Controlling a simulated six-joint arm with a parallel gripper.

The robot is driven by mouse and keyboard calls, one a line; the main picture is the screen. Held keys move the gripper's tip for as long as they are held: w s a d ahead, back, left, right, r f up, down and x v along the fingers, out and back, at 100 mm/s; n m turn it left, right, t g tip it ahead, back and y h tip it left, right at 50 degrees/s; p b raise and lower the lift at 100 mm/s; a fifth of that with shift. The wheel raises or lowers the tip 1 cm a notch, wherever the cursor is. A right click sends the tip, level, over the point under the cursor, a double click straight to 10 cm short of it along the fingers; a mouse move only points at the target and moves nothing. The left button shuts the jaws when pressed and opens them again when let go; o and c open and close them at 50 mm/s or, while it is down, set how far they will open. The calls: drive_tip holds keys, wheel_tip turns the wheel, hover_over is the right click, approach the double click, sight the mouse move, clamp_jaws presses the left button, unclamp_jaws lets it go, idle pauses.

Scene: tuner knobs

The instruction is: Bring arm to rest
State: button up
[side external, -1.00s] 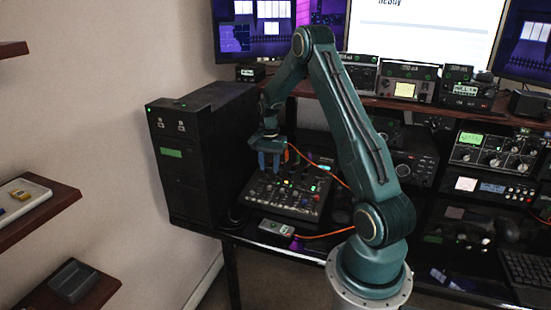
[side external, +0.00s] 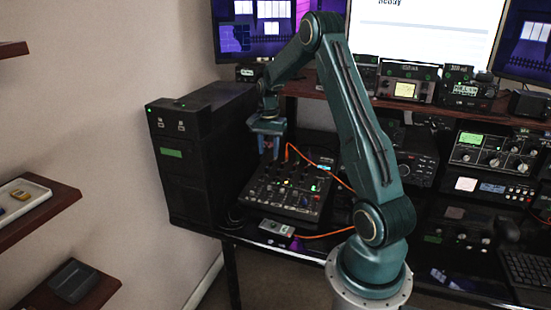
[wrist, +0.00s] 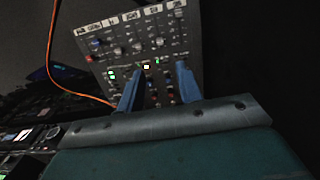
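My gripper (side external: 268,150) hangs with its fingers down above the back left part of the black mixer (side external: 285,194), apart from it. In the wrist view my gripper (wrist: 160,70) shows two blue fingers spread apart with nothing between them. The mixer's panel (wrist: 130,45) lies beyond the fingers, with rows of knobs, white labels along one edge and small lit green and yellow lights. The fingers and the gripper's body hide part of the panel in the wrist view.
A tall black computer tower (side external: 195,150) stands close to the left of my gripper. An orange cable (side external: 325,172) loops around the mixer's right side. A small grey box (side external: 276,227) lies at the desk's front edge. Radio units (side external: 490,150) stand on the right.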

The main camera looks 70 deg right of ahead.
drive_tip(key=s+a+r+n+t+h, duration=0.1)
drive_tip(key=a+r+n, duration=0.3)
drive_tip(key=a+r, duration=0.5)
drive_tip(key=s+a+r+n+t, duration=0.2)
drive_tip(key=a+r+n, duration=0.4)
drive_tip(key=a, duration=0.6)
drive_tip(key=s+a+r+n+t+y, duration=0.1)
drive_tip(key=s+a+r+n+t, duration=0.1)
drive_tip(key=s+a+n, duration=0.6)
drive_tip(key=shift+s+a+r+t, duration=0.35)
drive_tip(key=shift+s+a, duration=2.5)
drive_tip(key=shift+s, duration=0.5)
